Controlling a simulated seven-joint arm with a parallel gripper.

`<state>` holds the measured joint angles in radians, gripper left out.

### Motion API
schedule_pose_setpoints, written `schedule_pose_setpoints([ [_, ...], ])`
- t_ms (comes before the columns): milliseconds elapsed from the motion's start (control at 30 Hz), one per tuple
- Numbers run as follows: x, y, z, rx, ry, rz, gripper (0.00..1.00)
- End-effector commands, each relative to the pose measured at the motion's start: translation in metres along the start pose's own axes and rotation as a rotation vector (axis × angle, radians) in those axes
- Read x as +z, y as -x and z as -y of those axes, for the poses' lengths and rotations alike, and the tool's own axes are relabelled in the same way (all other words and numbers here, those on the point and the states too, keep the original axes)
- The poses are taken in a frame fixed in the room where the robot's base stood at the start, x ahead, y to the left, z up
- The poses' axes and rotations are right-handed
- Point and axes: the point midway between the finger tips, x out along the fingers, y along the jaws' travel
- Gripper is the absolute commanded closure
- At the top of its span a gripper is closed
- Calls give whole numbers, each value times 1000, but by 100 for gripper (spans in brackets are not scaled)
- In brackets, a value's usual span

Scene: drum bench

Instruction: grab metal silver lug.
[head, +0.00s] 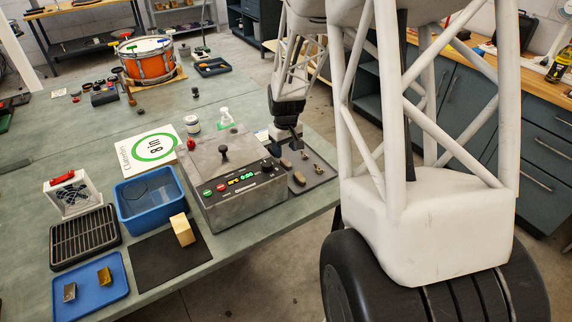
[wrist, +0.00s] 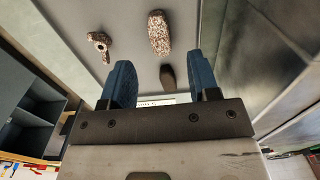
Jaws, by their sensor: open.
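My gripper (head: 296,140) hangs over the dark tray (head: 322,178) at the right of the control box. In the wrist view my gripper (wrist: 159,76) is open, with two blue fingers and nothing between them. Beyond the fingertips lie a speckled oblong piece (wrist: 159,33) and a smaller speckled piece with a round end (wrist: 100,45). A dark, smooth oval piece (wrist: 167,77) shows between the fingers, below them. I cannot tell which piece is the silver lug. A silver-coloured block (head: 70,292) also lies on the blue tray (head: 92,309) at the front left.
The grey control box (head: 236,192) with lit buttons and a black knob stands close left of the dark tray. A blue bin (head: 150,205), a tan block (head: 182,230) and a black rack (head: 84,238) stand farther left. The bench's right edge is near the tray.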

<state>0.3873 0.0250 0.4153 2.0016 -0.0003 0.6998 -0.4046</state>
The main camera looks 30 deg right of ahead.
Motion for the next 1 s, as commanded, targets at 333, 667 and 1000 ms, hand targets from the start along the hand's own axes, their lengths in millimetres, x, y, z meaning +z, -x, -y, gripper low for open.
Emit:
schedule_pose_setpoints([
  [333, 2, -19, 0, -1, 0, 2, 45],
  [667, 3, -50, 0, 1, -1, 0, 45],
  [1000, 3, -52, 0, 1, -1, 0, 45],
])
